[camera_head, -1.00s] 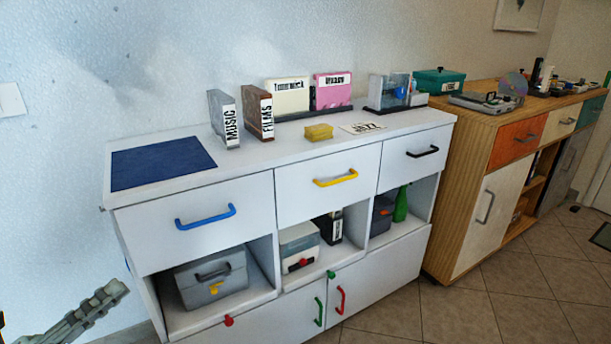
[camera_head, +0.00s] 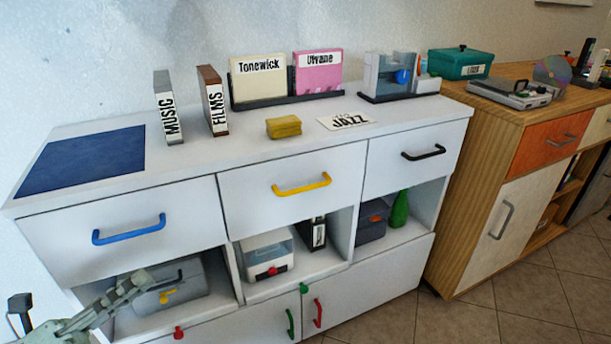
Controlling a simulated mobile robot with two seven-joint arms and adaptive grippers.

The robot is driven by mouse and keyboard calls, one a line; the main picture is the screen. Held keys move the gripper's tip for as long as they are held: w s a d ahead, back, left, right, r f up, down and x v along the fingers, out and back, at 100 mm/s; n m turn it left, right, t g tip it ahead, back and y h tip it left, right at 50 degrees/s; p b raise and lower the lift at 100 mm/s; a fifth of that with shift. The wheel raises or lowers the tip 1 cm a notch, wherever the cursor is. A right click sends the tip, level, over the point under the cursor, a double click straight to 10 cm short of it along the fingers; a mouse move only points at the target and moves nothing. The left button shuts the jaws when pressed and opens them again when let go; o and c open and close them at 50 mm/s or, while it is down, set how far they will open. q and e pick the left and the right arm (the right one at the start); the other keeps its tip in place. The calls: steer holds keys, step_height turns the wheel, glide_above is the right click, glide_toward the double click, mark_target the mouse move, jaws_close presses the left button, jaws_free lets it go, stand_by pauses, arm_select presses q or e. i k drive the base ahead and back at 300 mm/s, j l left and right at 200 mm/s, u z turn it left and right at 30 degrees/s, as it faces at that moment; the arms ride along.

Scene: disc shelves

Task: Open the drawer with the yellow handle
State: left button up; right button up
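The yellow handle (camera_head: 302,185) is a horizontal bar on the front of the white middle top drawer (camera_head: 335,205). This drawer is closed, its front flush with the white cabinet. My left gripper (camera_head: 140,284) is at the lower left, in front of the open compartment under the blue-handled drawer. It is left of and below the yellow handle, well apart from it. It is seen edge-on, so I cannot tell whether its fingers are open or shut. No held object shows. My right gripper is not in view.
The drawers with the blue handle (camera_head: 130,229) and black handle (camera_head: 423,153) flank it, both closed. A grey box (camera_head: 190,285) and other boxes fill the compartments below. A yellow block (camera_head: 284,127) and media holders stand on top. A wooden cabinet (camera_head: 470,170) stands right.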

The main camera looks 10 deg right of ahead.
mark_target(257, 197)
steer(key=i+l, duration=0.2)
steer(key=l, duration=0.2)
steer(key=i+l, duration=0.15)
steer(key=l, duration=0.25)
steer(key=i+l, duration=0.2)
steer(key=l, duration=0.2)
